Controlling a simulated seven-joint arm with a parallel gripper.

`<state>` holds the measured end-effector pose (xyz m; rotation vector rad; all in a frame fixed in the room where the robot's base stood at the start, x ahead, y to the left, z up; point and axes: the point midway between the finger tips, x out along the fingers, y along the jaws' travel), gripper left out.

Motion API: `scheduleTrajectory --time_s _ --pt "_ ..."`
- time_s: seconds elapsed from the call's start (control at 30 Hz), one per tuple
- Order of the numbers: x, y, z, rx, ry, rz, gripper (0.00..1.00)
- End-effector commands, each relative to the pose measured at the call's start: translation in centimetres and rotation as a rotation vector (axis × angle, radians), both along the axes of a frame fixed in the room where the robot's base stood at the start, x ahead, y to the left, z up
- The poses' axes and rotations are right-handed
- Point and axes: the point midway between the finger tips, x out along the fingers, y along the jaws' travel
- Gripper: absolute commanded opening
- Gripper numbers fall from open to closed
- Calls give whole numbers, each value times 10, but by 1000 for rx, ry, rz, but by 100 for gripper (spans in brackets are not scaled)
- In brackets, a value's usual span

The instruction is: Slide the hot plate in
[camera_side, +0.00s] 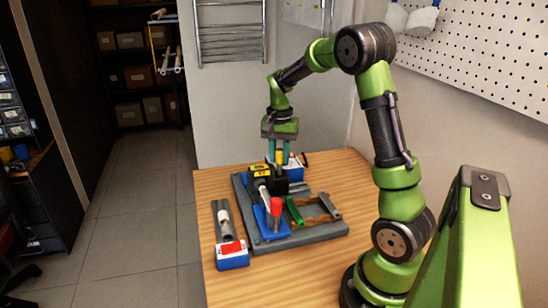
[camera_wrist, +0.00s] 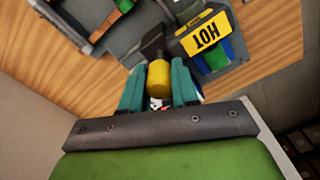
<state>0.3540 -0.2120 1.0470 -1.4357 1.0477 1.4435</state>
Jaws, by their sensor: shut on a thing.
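My gripper (camera_side: 278,155) points down over the far part of a grey fixture (camera_side: 325,233) on the table. In the wrist view my gripper's teal fingers (camera_wrist: 158,92) are closed on a yellow grip (camera_wrist: 159,78) with a dark stem, which looks like the hot plate's handle. The hot plate's plate itself is hard to make out; a black block (camera_side: 281,181) sits below my fingers in the side view. A yellow HOT label (camera_wrist: 204,40) lies beside the grip, and this label also shows in the side view (camera_side: 260,170).
A red-handled part (camera_side: 277,207) stands on a blue base at the fixture's near side. A green bar (camera_side: 294,211) and a grey bar (camera_side: 329,205) lie to its right.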

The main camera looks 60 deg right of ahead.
Motion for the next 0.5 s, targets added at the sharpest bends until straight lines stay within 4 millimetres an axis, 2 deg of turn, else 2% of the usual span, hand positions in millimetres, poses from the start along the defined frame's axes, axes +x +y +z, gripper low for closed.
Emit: scheduleTrajectory --time_s 0.33,0.37,0.5 --pt "6 6 1 2 -5 5 0" --pt "6 6 1 2 -6 5 34" --pt "5 5 1 2 -5 3 55"
